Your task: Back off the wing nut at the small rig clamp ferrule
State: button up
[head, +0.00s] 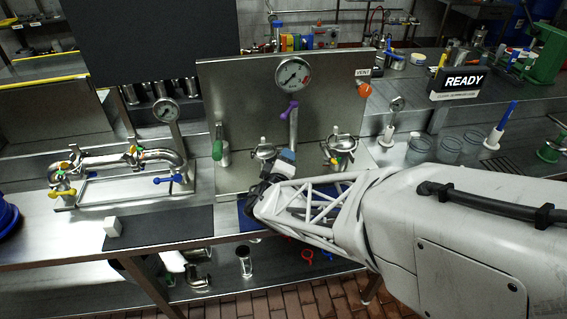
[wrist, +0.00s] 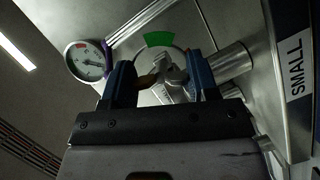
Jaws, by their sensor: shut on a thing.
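In the wrist view, the metal wing nut (wrist: 169,72) of the clamp sits between the two blue fingers of my gripper (wrist: 162,80). The gripper is shut on the wing nut, though the exact contact is dark and partly hidden. A round clamp ferrule lies behind the nut, with a green arc (wrist: 159,39) on it. A label reading SMALL (wrist: 297,62) is on the plate at right. In the head view my gripper (head: 284,160) is at the small steel fitting (head: 262,151) low on the upright panel, and hides the nut.
The panel (head: 235,100) carries a gauge (head: 293,74), also in the wrist view (wrist: 87,62), and a purple-handled valve (head: 289,108). A second fitting (head: 340,146) stands right of my gripper.

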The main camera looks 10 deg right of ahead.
jog(key=shift+n+t+h, duration=0.6)
jog(key=shift+n, duration=1.1)
jog(key=o, duration=0.9)
jog(key=shift+s, duration=0.15)
jog(key=shift+v, duration=3.75)
jog(key=shift+r, duration=0.1)
